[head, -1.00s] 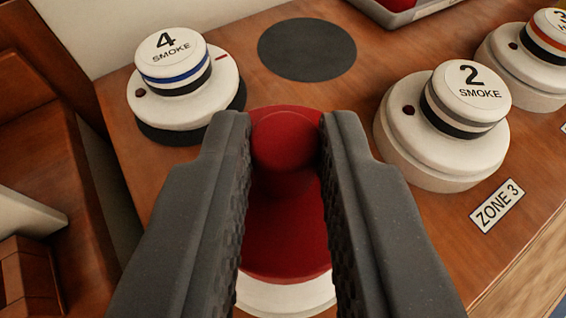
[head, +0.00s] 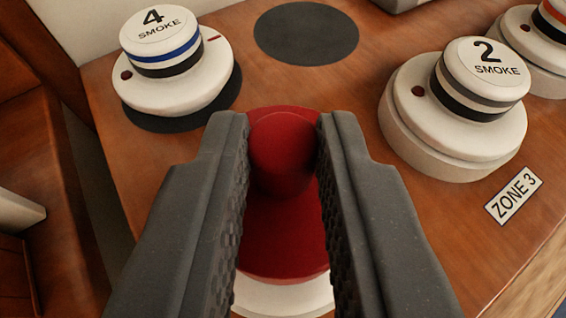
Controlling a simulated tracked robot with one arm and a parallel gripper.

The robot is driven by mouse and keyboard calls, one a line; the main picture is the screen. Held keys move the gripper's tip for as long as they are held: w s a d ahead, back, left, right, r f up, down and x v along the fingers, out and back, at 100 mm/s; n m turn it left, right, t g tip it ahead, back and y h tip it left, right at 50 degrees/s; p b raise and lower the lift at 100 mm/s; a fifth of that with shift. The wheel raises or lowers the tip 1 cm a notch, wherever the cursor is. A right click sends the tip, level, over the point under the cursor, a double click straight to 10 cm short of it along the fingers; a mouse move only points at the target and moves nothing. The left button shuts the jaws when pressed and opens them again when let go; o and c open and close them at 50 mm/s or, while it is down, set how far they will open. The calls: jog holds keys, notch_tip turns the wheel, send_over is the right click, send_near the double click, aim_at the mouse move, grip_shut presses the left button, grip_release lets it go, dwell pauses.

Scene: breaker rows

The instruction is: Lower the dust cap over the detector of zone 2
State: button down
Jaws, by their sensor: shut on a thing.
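My gripper (head: 283,125) is shut on the knob of a red dust cap (head: 285,235), in the lower middle of the head view. The cap's wide skirt spreads out below the knob between the fingers. A white rounded edge (head: 283,297), like part of a detector, shows just under the cap's near rim. The rest of it is hidden by the cap and fingers, and I cannot tell whether the cap touches it. No zone 2 label is in view.
A detector marked 2 (head: 455,110) stands at right by a ZONE 3 label (head: 514,196). A detector marked 4 (head: 178,65) stands at upper left on a dark disc. An empty dark disc (head: 306,35) lies between them. Another detector (head: 540,50) is cut off at the right edge.

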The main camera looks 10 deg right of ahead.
jog(key=shift+f, duration=0.35)
jog(key=c, duration=1.2)
grip_release()
jog(key=shift+c, duration=0.2)
jog(key=shift+s+r, duration=0.1)
jog(key=b+v, duration=0.1)
jog(key=v, duration=1.2)
jog(key=shift+s+b, duration=0.25)
jog(key=shift+b, duration=0.1)
jog(key=shift+a+r, duration=0.1)
